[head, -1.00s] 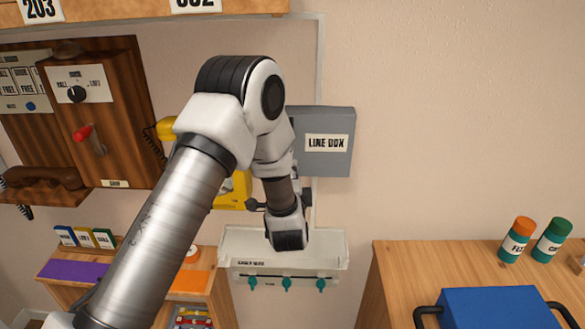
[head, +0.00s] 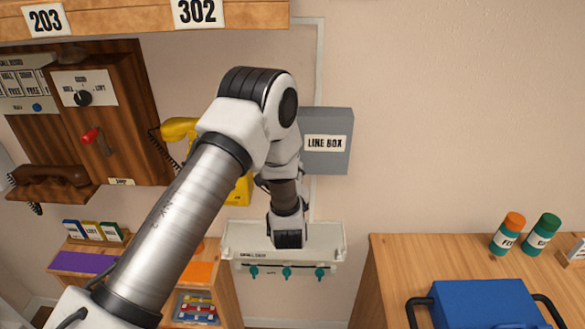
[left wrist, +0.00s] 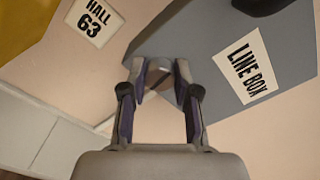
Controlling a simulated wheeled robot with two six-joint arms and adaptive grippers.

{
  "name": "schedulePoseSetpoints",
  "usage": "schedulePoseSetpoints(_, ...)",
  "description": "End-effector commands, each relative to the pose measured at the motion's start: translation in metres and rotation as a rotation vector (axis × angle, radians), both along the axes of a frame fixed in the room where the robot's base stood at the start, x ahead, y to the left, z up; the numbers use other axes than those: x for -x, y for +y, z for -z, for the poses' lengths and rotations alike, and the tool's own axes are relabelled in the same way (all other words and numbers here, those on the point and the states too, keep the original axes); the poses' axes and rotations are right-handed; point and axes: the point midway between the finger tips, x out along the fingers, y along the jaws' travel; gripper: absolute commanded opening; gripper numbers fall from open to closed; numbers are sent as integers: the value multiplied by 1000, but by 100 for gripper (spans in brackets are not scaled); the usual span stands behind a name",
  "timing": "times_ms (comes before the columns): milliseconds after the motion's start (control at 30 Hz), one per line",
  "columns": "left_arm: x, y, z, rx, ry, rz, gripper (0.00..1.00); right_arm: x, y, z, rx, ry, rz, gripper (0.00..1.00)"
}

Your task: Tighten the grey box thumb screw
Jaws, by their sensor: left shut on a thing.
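The grey box (head: 341,160), labelled LINE BOX, is on the wall right of my left arm in the head view. In the left wrist view the grey box (left wrist: 220,35) fills the upper right, tilted by the camera. My left gripper (left wrist: 160,82) is at its lower edge, with fingers nearly parallel. It is shut on a small part between the fingertips, which looks like the thumb screw (left wrist: 162,73); the fingers cover much of it. In the head view my arm hides the gripping point. My right gripper is not in view.
A pale tray with teal knobs (head: 287,273) is on the wall below the box. A yellow phone (head: 180,129) hangs to the left. A wooden cabinet (head: 400,262) at right carries a blue case (head: 480,305) and two bottles. The wall right of the box is bare.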

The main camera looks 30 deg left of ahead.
Motion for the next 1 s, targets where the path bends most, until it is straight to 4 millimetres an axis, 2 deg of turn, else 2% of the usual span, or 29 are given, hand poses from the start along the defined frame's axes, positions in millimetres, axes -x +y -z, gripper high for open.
schedulePoseSetpoints(300, 0, 0, 1, -99, 64, 1, 0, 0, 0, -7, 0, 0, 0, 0)
schedulePoseSetpoints(800, 0, 0, 2, -115, 75, 2, 0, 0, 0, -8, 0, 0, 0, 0)
schedulePoseSetpoints(833, 0, 0, 2, -115, 75, 1, 41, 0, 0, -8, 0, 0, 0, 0)
schedulePoseSetpoints(867, 0, 0, 2, -115, 75, 1, 51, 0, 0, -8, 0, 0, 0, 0)
schedulePoseSetpoints(900, 0, 0, 2, -115, 74, 1, 55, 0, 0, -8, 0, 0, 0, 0)
schedulePoseSetpoints(1000, 0, 0, 1, -115, 73, 1, 55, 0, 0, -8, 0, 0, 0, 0)
